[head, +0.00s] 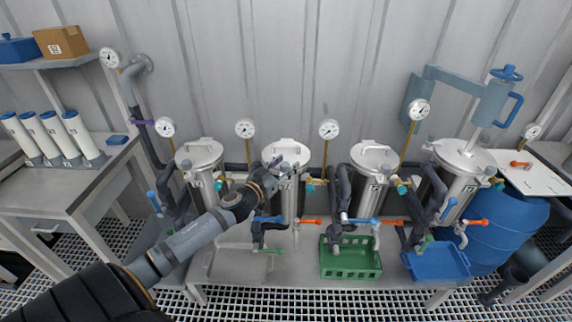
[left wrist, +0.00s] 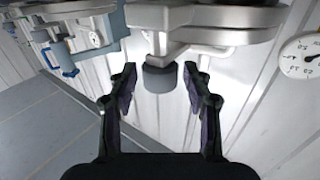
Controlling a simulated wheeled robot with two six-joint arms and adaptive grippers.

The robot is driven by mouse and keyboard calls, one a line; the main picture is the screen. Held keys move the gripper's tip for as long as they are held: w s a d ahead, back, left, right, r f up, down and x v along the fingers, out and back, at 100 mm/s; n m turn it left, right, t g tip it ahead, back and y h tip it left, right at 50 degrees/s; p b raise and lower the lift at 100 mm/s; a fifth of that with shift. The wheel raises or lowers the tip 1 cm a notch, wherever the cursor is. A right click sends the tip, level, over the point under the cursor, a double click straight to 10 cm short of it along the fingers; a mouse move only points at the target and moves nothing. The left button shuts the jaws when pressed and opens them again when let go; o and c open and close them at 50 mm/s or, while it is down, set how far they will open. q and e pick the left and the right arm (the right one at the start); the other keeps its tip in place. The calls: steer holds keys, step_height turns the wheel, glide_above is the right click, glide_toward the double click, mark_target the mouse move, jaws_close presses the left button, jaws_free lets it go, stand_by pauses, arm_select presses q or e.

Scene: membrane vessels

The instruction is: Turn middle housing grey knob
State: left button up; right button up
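Steel housings stand in a row in the head view. My left gripper (head: 288,170) is at the upper front of the second one from the left (head: 287,204), covering part of its lid area. In the left wrist view, my left gripper (left wrist: 160,75) is open, its two dark fingers apart. A dark grey knob (left wrist: 160,79) on a short metal stem sits between the fingertips, with a visible gap on each side. In the head view this knob cannot be made out behind the gripper. My right gripper is not in view.
Other housings stand to the left (head: 202,170) and right (head: 372,186). Gauges, dark pipes and blue, orange and green valve handles crowd around them. A green crate (head: 351,270) and a blue tray (head: 436,272) are in front. A gauge (left wrist: 301,55) is close to the right in the wrist view.

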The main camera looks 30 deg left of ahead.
arm_select(q)
steer(key=c, duration=0.5)
jaws_close()
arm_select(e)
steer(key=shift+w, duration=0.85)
